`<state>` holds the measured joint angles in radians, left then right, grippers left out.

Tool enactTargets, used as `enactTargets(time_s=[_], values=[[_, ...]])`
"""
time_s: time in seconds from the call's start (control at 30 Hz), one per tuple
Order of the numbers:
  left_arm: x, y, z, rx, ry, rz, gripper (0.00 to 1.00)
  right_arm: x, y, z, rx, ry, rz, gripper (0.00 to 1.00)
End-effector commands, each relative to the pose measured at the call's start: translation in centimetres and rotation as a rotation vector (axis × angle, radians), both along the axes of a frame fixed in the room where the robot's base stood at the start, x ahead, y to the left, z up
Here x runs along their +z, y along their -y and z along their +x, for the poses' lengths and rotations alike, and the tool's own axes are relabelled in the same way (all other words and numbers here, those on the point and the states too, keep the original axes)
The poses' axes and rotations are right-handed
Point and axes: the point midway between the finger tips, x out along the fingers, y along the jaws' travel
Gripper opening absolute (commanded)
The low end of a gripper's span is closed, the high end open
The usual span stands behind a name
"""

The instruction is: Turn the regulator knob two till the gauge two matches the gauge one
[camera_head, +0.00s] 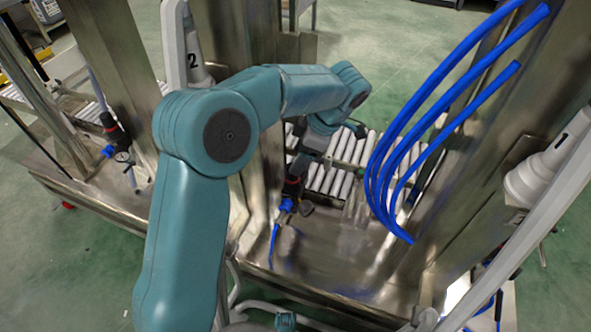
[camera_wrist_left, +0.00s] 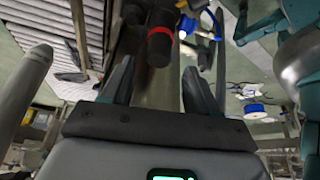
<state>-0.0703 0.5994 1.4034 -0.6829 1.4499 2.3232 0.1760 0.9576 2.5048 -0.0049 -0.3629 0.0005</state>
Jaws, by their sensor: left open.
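My left gripper (camera_wrist_left: 158,72) is open, its two dark fingers spread, in the left wrist view. A black regulator knob (camera_wrist_left: 159,45) with a red ring lies ahead, close to the fingertips and roughly between them; I cannot tell if they touch it. In the head view this regulator (camera_head: 292,187) has a blue fitting below it, and my left wrist is just above. Another black regulator (camera_head: 112,130) with a small round gauge (camera_head: 123,157) stands at the left. The gauge readings cannot be made out. My right gripper is not in view.
Blue hoses (camera_head: 400,150) hang in front of the steel column on the right. A roller conveyor (camera_head: 335,180) lies behind the near regulator. A white post marked 2 (camera_head: 195,62) stands behind my left arm. The steel table (camera_head: 325,255) is bare at the front.

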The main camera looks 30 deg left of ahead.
Motion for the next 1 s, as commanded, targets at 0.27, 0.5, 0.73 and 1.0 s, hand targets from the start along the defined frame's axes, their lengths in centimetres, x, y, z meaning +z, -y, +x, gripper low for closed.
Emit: enactTargets(time_s=[0.27,0.5,0.73,1.0], values=[[-3.6,-1.2,-0.3,-0.001,0.001,-0.001,0.59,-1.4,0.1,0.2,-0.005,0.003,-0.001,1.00],[-3.9,-1.3,-0.3,-0.003,0.001,0.000,0.59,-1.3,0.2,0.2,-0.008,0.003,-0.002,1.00],[-3.8,-1.3,-0.3,-0.003,0.001,0.000,0.17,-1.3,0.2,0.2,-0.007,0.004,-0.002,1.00],[-4.1,-1.3,-0.4,-0.116,0.003,0.000,0.04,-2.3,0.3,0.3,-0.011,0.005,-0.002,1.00]])
